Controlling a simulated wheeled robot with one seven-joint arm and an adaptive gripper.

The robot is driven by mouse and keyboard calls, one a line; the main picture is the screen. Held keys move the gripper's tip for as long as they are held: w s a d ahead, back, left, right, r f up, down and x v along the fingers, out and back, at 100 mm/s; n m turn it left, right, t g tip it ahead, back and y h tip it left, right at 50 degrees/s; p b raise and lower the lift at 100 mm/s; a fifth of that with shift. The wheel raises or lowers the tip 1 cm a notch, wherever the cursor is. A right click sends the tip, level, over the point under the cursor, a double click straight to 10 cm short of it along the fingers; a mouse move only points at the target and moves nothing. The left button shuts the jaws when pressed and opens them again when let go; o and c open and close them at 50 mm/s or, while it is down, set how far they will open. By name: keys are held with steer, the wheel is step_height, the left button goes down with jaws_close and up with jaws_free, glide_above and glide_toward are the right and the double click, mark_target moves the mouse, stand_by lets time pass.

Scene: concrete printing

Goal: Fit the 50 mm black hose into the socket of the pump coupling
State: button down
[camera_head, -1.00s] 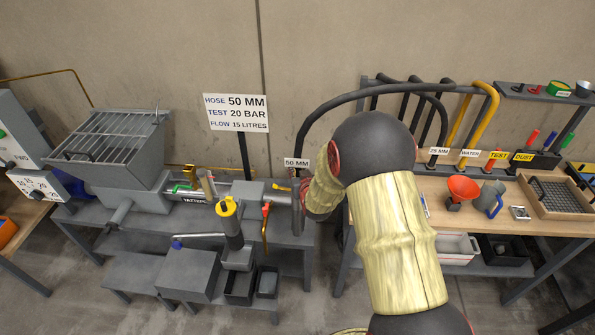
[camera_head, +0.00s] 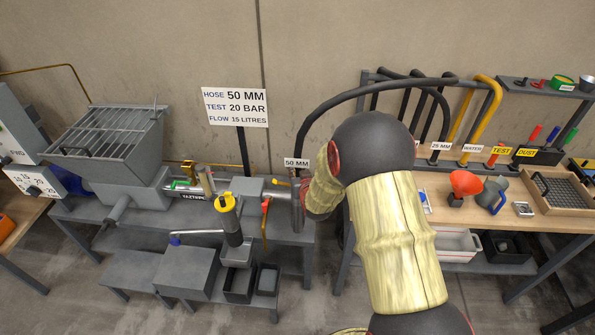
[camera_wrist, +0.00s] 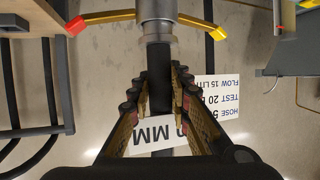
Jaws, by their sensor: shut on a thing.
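The 50 mm black hose (camera_head: 345,99) arches from the rack at the right down to the pump. Its end (camera_wrist: 159,62) stands between the fingers of my gripper (camera_wrist: 155,84), which is shut on it. In the wrist view the hose end lines up with the grey pump coupling (camera_wrist: 155,12) and meets its lower edge; I cannot tell how deep it sits. In the head view my arm hides the gripper and most of the joint. A "50 MM" tag (camera_head: 296,162) shows there.
The grey pump with its hopper (camera_head: 110,140) stands at the left. A sign (camera_head: 236,107) reads 50 MM, 20 bar. Black and yellow hoses (camera_head: 484,95) hang on the rack. The right bench holds a red funnel (camera_head: 465,183), a jug (camera_head: 493,195) and a tray (camera_head: 560,190).

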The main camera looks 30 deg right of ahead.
steer(key=shift+f+b, duration=0.55)
steer(key=shift+f, duration=0.05)
steer(key=c, duration=1.6)
jaws_free()
steer(key=shift+s, duration=0.1)
